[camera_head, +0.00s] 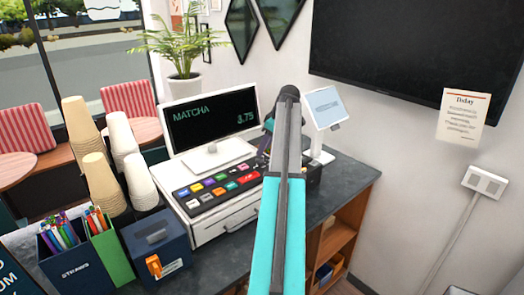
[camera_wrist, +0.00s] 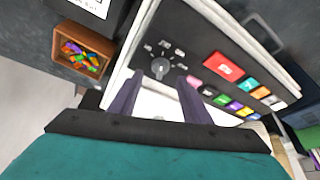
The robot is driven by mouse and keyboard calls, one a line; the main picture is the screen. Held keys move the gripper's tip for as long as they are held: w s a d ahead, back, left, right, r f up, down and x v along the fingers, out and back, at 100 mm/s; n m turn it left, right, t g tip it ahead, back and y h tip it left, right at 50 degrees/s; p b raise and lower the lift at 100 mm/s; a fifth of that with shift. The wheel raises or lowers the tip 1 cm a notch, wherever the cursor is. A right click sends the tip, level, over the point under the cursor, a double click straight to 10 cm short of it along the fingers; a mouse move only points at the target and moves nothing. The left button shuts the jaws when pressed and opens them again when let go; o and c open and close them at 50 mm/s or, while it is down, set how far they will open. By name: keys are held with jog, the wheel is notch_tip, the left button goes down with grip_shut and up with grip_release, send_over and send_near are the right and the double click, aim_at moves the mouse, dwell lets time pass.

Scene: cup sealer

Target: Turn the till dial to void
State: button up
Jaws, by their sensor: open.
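The till (camera_head: 213,230) stands on the dark counter, with a screen reading MATCHA 3.75 and coloured keys. Its dial (camera_wrist: 160,67) is a dark round knob on the black key panel in the wrist view, with small pale labels around its upper side. The labels are too small to read, so I cannot tell the setting. My gripper (camera_wrist: 160,79) is open, its two purple fingers apart on either side of the dial's lower edge in the picture. I cannot tell if they touch it. In the head view my arm hides the dial and most of the gripper.
A wooden box of colourful items (camera_wrist: 82,52) lies left of the till in the wrist view. A white card reader (camera_head: 325,110) stands right of my arm. Cup stacks (camera_head: 103,180), a straws box (camera_head: 72,262) and a dark blue box (camera_head: 157,245) crowd the left.

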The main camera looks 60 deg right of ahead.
aim_at(263, 158)
jog(key=shift+p+x, duration=0.65)
jog(key=shift+x, duration=1.3)
jog(key=c, duration=0.9)
jog(key=shift+d, duration=0.25)
jog(key=shift+c, duration=0.6)
jog(key=shift+a, duration=0.25)
